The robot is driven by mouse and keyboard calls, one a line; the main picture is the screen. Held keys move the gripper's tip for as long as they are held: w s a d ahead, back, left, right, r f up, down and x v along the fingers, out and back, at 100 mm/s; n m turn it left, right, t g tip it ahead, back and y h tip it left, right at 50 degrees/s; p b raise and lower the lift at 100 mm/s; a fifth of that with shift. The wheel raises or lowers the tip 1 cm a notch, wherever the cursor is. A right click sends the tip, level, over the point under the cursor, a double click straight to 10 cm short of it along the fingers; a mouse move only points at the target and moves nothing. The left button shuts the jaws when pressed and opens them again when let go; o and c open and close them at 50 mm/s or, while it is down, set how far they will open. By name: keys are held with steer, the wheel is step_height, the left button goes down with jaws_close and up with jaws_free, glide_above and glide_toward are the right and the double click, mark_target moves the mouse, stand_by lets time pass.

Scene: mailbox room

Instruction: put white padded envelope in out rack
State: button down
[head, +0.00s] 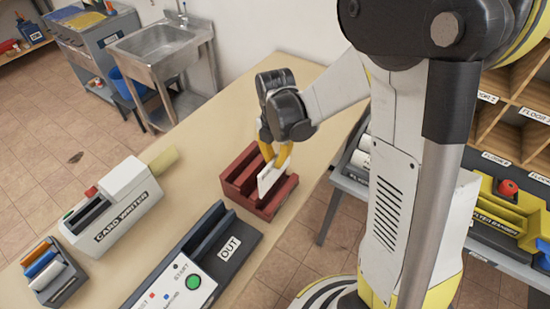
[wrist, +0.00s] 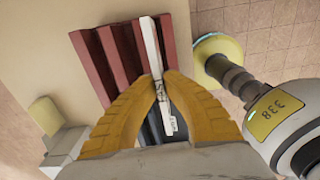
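My gripper (head: 274,158) has its yellow fingers closed on a thin white padded envelope (head: 270,178), which stands on edge over the red slotted rack (head: 240,184). In the wrist view the fingertips (wrist: 163,80) pinch the envelope (wrist: 150,45) from both sides, and a small printed label shows on it. The envelope lies across the right part of the red rack (wrist: 90,60); I cannot tell whether its lower edge is inside a slot. The out rack (head: 248,236), dark grey with an "OUT" label, stands on the table nearer the camera; its slots look empty.
A white card writer (head: 115,205) and a small holder with coloured rolls (head: 48,272) stand on the left of the table. A control box with a green button (head: 180,285) adjoins the out rack. A flyer-labelled yellow machine (head: 510,215) is at right. The table's far end (head: 290,75) is clear.

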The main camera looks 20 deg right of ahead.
mark_target(275, 179)
stand_by(0.4)
steer(key=shift+f+b, duration=0.15)
steer(key=shift+b, duration=0.15)
steer(key=shift+f, duration=0.1)
steer(key=shift+f+b, duration=1.9)
steer(key=shift+f, duration=0.1)
steer(key=shift+f+b, duration=2.15)
steer(key=shift+f, duration=0.25)
steer(key=shift+r, duration=0.1)
steer(key=c, duration=1.5)
jaws_free()
steer(key=shift+c, duration=0.2)
